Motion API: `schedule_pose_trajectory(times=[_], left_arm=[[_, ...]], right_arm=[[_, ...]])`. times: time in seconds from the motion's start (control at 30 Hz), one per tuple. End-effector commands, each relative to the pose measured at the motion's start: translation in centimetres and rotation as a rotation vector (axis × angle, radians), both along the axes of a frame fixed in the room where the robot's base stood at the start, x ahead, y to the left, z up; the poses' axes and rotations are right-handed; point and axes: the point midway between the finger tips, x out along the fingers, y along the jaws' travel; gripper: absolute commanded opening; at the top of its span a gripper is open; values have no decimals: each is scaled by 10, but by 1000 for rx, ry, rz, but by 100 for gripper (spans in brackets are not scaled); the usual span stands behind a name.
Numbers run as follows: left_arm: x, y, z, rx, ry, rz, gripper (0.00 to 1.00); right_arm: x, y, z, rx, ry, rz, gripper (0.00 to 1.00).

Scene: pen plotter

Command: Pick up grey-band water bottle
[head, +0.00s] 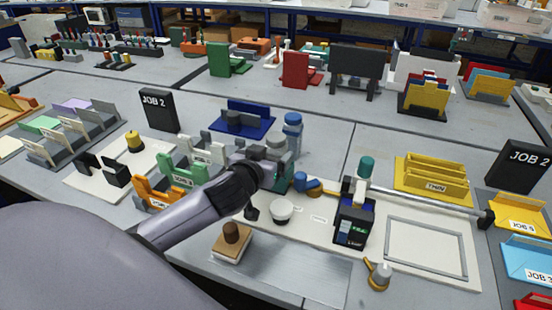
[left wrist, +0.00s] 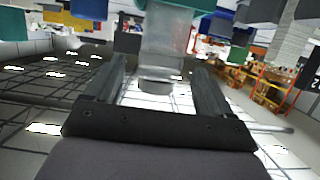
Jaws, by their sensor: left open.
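The grey-band water bottle (head: 276,144) appears as a pale bottle with a grey top, standing just behind my left gripper, which hides its lower part. My left gripper (head: 270,172) is over the plotter's back left and is open. In the left wrist view, a clear bottle body with a grey end piece (left wrist: 157,87) shows between the two spread fingers of the gripper (left wrist: 159,65). A gap shows on both sides, and I cannot tell how deep the bottle is between them. My right gripper is not in view.
A blue-capped bottle (head: 292,132) stands close behind and to the right. A blue tray (head: 236,121) lies behind left. The plotter's black carriage (head: 352,222) and a white cup (head: 281,212) are in front. A green rack (head: 184,170) stands to the left.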

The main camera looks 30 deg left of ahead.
Motion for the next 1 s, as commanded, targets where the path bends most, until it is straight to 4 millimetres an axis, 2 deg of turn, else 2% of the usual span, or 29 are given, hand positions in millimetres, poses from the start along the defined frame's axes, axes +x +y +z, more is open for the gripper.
schedule_pose_trajectory(times=[0.03, 0.2, 0.53, 0.57, 0.7, 0.73, 1.0], left_arm=[[8, 2, 2, 3, -1, 0, 83], [24, 5, -4, 1, -1, 0, 83], [28, 6, -6, 1, 0, -1, 83], [28, 6, -6, 1, 0, -1, 80], [28, 6, -6, 1, 0, -1, 34], [28, 6, -6, 1, 0, -1, 28], [28, 6, -6, 1, -1, -1, 28]], right_arm=[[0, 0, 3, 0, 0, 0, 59], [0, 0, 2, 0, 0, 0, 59], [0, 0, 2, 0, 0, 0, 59], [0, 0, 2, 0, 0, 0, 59], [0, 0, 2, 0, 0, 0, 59], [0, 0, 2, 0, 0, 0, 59], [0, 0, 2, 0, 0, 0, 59]])
